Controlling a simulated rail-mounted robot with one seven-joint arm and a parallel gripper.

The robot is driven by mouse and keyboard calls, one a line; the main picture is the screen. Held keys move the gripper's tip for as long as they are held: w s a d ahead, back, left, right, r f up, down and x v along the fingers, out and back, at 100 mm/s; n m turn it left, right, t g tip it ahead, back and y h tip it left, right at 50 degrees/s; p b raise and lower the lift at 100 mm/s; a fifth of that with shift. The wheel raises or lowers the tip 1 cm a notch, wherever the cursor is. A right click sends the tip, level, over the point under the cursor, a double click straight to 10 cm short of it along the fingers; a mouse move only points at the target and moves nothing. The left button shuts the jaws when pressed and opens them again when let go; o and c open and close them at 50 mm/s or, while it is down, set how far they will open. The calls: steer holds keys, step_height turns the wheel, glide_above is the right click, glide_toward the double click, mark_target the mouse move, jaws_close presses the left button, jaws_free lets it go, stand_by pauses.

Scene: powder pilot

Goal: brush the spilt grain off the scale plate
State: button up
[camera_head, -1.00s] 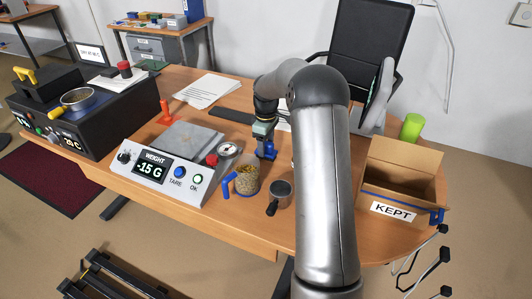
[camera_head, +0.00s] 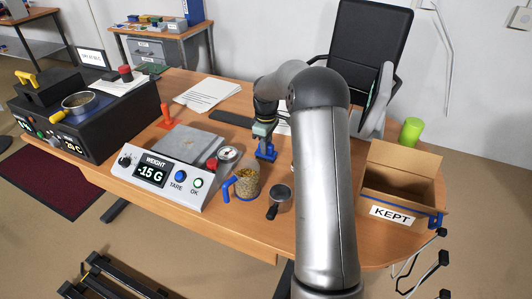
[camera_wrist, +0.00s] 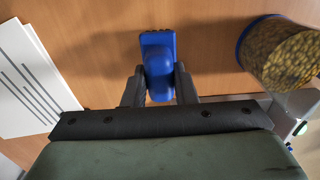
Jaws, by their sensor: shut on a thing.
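The scale (camera_head: 178,187) stands left of centre on the table, its display reading what looks like -15 G. Its grey plate (camera_head: 185,142) is in the head view; I cannot make out single grains on it. My gripper (camera_wrist: 159,78) is shut on a small blue tool (camera_wrist: 158,48), held between the fingers over the wooden table. I cannot see bristles, so I cannot tell if it is a brush. In the head view the blue tool (camera_head: 266,152) is to the right of the scale plate, apart from it, behind the grain jar (camera_head: 247,184).
The jar of grain also shows in the wrist view (camera_wrist: 281,52). A gauge (camera_head: 228,153) and red knob sit at the plate's right edge. An orange tool (camera_head: 167,117) stands behind the scale. A KEPT box (camera_head: 402,187) is at right.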

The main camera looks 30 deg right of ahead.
steer(key=shift+r+p, duration=1.25)
steer(key=shift+r, duration=0.7)
